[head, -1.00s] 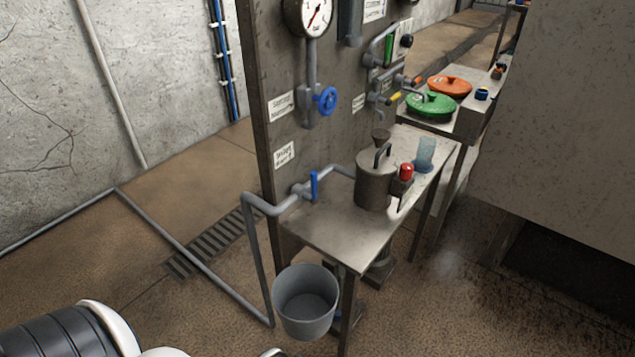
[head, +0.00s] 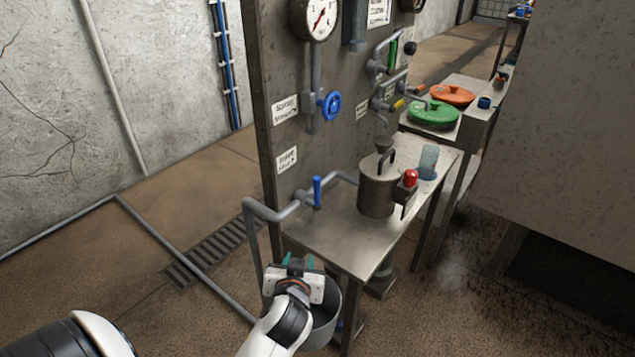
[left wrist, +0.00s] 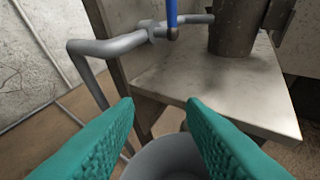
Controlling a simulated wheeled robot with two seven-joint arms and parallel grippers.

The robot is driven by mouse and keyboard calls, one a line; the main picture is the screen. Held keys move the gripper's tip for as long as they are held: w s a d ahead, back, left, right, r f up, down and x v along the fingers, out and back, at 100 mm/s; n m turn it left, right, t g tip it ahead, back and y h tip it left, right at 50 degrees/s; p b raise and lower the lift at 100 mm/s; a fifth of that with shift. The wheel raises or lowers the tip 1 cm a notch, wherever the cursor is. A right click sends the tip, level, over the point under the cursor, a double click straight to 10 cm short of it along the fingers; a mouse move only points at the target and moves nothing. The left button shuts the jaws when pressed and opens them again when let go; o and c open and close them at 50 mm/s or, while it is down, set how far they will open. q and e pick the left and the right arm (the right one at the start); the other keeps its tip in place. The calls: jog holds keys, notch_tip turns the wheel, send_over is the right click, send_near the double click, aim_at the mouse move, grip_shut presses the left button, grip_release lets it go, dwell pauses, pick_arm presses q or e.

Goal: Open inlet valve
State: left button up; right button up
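A blue lever handle (head: 317,192) stands upright on the grey pipe that runs beside the metal table, below a small white label (head: 287,159) whose words are hard to read. The lever also shows at the top of the left wrist view (left wrist: 171,15). A blue handwheel (head: 330,105) sits higher on the panel, under the gauge. My left gripper (head: 299,260) is over the grey bucket, below and in front of the lever, apart from it. Its teal fingers are spread and empty in the left wrist view (left wrist: 160,103). My right gripper is not in view.
The grey bucket (head: 326,318) stands on the floor beneath my left gripper. The metal table (head: 335,233) carries a lidded metal pot (head: 376,190) with a red knob and a clear cup (head: 428,162). The grey pipe (head: 250,235) bends down left of the table.

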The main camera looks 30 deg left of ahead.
aim_at(317, 189)
pick_arm(q)
jog(key=w+a+r+n+t+y, duration=0.15)
jog(key=w+r+t, duration=0.25)
jog(key=w+r, duration=0.4)
jog(key=shift+m+y, duration=0.25)
jog(key=shift+y, duration=0.1)
jog(key=p+x, duration=0.1)
jog(key=x, duration=1)
jog(key=shift+w+d+f, duration=0.1)
jog(key=shift+w+f, duration=0.05)
grip_shut()
